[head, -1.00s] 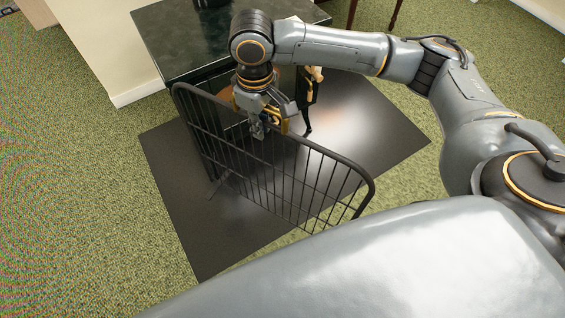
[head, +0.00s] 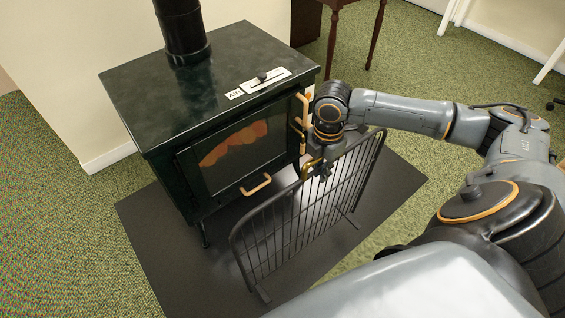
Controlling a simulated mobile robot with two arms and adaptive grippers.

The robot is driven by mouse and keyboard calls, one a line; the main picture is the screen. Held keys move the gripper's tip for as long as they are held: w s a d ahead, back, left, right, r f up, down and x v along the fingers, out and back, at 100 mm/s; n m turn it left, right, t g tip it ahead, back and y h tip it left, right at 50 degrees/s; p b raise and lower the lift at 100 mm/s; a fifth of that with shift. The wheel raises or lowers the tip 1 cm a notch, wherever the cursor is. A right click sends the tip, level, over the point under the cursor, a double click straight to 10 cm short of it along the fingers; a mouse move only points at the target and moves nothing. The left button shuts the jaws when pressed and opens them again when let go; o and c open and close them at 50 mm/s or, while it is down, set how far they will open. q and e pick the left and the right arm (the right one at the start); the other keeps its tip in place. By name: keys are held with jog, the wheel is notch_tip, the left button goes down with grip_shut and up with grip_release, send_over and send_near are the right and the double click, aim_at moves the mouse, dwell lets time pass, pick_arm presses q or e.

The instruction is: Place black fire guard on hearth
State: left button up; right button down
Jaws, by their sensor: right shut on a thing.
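The black fire guard (head: 290,228) is a barred metal screen with a rounded top rail and feet at its ends. It stands upright over the dark hearth plate (head: 160,255), in front of the stove. My right gripper (head: 322,172) is shut on the guard's top rail near the middle. The guard's feet look to be at or very near the plate; I cannot tell whether they touch it. My left gripper is not in view.
The dark green wood stove (head: 215,100) stands at the back of the hearth, with brass handles and a glass door. Its flue (head: 182,28) rises behind. A wooden table leg (head: 375,35) is at the back right. Green carpet (head: 75,215) at left is clear.

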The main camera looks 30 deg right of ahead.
jog(key=shift+w+a+f, duration=0.1)
jog(key=shift+w+f, duration=0.1)
jog(key=shift+w, duration=0.2)
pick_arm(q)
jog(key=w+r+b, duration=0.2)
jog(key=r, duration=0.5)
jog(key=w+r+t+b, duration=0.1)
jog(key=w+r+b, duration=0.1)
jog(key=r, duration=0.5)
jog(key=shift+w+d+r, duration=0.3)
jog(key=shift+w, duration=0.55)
pick_arm(e)
jog(key=w+a+f, duration=0.6)
jog(key=w+f, duration=0.5)
jog(key=f, duration=0.1)
jog(key=shift+w+f, duration=0.2)
jog(key=shift+w, duration=0.2)
jog(key=c, duration=1.4)
grip_release()
jog(key=shift+s+f+b, duration=0.1)
jog(key=shift+b, duration=0.2)
